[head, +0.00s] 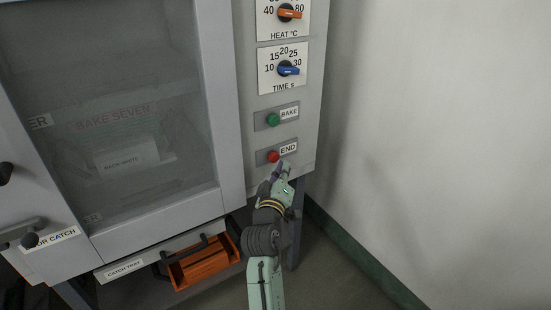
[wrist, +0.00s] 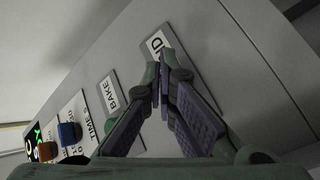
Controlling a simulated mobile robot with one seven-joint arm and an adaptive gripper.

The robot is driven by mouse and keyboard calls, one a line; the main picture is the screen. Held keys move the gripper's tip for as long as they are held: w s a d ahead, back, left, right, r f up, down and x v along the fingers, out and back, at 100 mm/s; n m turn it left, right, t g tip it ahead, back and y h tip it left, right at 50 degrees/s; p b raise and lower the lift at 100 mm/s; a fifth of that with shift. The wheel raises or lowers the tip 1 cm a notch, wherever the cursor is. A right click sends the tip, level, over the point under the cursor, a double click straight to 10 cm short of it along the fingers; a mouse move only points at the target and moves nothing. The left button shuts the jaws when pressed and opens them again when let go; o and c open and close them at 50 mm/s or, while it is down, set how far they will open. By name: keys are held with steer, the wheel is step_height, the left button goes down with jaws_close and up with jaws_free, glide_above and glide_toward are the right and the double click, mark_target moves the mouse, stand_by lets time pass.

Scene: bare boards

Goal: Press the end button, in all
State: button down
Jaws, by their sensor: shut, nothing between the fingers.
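The red END button (head: 273,157) sits on a small plate beside its white END label (head: 288,148), low on the oven's control panel in the head view. My gripper (head: 282,168) is shut and empty, just below and right of the button. In the wrist view the closed fingertips (wrist: 162,70) are in front of the END label (wrist: 157,43), and the button is hidden behind them. I cannot tell whether the fingers touch the panel.
Above are the green BAKE button (head: 272,119), the blue TIME knob (head: 288,70) and the orange HEAT knob (head: 289,13). The glass oven door (head: 120,100) is at the left. An orange tray (head: 203,267) stands below. A pale wall (head: 430,130) is at the right.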

steer(key=shift+s, duration=0.1)
steer(key=s+d+p, duration=0.1)
steer(key=s, duration=0.1)
steer(key=s+d+p, duration=0.1)
steer(key=s+d, duration=0.1)
stand_by(0.4)
stand_by(0.5)
